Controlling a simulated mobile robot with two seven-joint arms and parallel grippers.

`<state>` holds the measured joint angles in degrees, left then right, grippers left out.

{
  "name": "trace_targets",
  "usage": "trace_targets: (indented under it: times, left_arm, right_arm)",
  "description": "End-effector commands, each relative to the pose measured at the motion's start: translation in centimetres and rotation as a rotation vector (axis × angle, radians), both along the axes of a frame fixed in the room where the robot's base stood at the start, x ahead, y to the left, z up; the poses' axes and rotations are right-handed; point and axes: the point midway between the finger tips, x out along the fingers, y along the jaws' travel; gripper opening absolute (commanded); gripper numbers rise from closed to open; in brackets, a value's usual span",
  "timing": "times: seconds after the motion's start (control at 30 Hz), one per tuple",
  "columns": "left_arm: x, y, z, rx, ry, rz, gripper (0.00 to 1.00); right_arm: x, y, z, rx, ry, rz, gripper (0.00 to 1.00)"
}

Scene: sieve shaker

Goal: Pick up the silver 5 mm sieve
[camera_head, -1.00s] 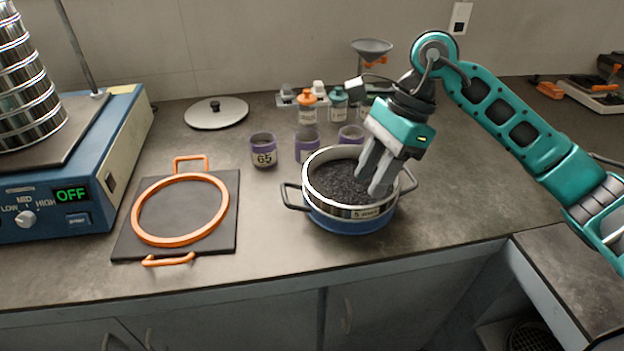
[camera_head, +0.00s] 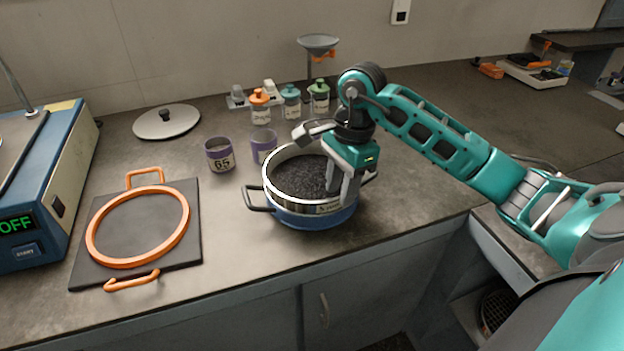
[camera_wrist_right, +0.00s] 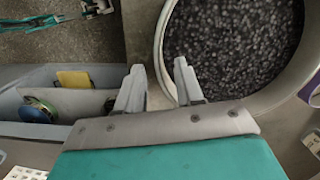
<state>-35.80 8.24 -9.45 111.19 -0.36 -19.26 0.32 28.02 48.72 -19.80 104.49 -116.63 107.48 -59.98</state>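The silver sieve (camera_head: 288,202), full of dark granules (camera_head: 302,177), sits in a blue pan with dark side handles (camera_head: 318,220) near the counter's front edge. The sieve also shows in the right wrist view, its pale rim (camera_wrist_right: 163,35) curving around the granules (camera_wrist_right: 235,42). My right gripper (camera_head: 342,190) points down at the right side of the sieve. In the right wrist view its fingers (camera_wrist_right: 158,66) are apart, with the rim close to the right finger. Whether either finger touches the rim cannot be told. My left gripper is not in view.
A black plate with an orange ring (camera_head: 184,228) lies left of the pan. Purple-banded cups (camera_head: 219,156) and bottles (camera_head: 291,100) stand behind it. The blue shaker base (camera_head: 62,190) is at the far left.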

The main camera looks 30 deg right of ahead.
Motion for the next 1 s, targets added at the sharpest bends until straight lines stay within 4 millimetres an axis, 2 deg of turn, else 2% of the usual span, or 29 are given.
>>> trace_targets:
  times: [0.1,0.2,0.47,0.83,1.0]
  left_arm:
    - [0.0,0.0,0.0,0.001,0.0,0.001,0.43]
    - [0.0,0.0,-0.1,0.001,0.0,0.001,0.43]
    - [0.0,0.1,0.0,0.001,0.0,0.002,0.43]
    - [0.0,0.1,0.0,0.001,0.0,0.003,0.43]
    - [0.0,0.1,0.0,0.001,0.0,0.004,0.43]
  right_arm:
    - [0.0,0.2,-1.8,0.001,0.004,-0.001,0.36]
    - [0.0,0.3,-2.5,0.0,0.001,0.0,0.36]
    - [0.0,0.3,-2.6,-0.001,0.0,-0.001,0.35]
    - [0.0,0.2,-2.6,-0.001,0.0,0.0,0.0]
    - [0.0,0.2,-2.6,-0.001,0.0,-0.001,0.0]
